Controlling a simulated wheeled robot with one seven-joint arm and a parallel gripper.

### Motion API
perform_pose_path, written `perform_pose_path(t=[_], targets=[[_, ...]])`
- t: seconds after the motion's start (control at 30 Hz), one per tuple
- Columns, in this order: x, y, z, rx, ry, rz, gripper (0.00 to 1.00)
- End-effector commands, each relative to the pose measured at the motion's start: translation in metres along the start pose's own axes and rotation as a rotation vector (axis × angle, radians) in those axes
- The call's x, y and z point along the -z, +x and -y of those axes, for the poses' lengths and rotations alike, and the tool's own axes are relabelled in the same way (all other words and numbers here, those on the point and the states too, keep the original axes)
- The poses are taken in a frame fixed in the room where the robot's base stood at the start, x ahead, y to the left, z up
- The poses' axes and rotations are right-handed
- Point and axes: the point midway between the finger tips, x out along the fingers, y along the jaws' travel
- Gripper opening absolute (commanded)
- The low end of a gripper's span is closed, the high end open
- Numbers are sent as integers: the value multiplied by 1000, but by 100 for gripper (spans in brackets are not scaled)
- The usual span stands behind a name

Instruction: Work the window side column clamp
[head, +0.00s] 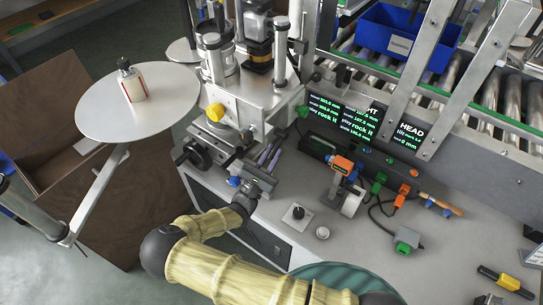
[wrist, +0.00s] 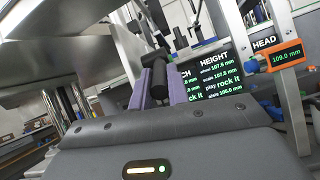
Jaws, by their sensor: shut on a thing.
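My gripper (head: 268,156) is at the front of the metal labeller head (head: 245,105), below its plate. In the wrist view, its two purple fingers (wrist: 159,88) are shut on a black clamp handle (wrist: 157,72), which stands between them. In the head view the fingers hide most of that handle. A yellow knob (head: 215,112) and a black handwheel (head: 192,154) are to the left of the gripper, apart from it. Which side is the window side, I cannot tell.
A round plate with a bottle (head: 132,83) stands left. Readout screens (head: 340,115) are behind right; an orange HEAD display (wrist: 286,55) shows 109.0 mm. A blue bin (head: 398,38) sits over the roller conveyor.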

Motion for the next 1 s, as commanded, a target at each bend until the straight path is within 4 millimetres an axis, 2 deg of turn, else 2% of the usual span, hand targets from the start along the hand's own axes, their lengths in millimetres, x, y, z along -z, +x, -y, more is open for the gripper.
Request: perform_pose_path(t=[0.2, 0.23, 0.33, 0.73, 0.87, 1.0], targets=[[-2, 3, -1, 1, 1, 5, 0], [-2, 3, -1, 1, 1, 5, 21], [-2, 3, 0, 1, 1, 4, 39], [0, -5, -1, -2, 1, 0, 39], [0, -22, -1, -3, 2, -2, 39], [1, -47, -1, -4, 3, -2, 39]])
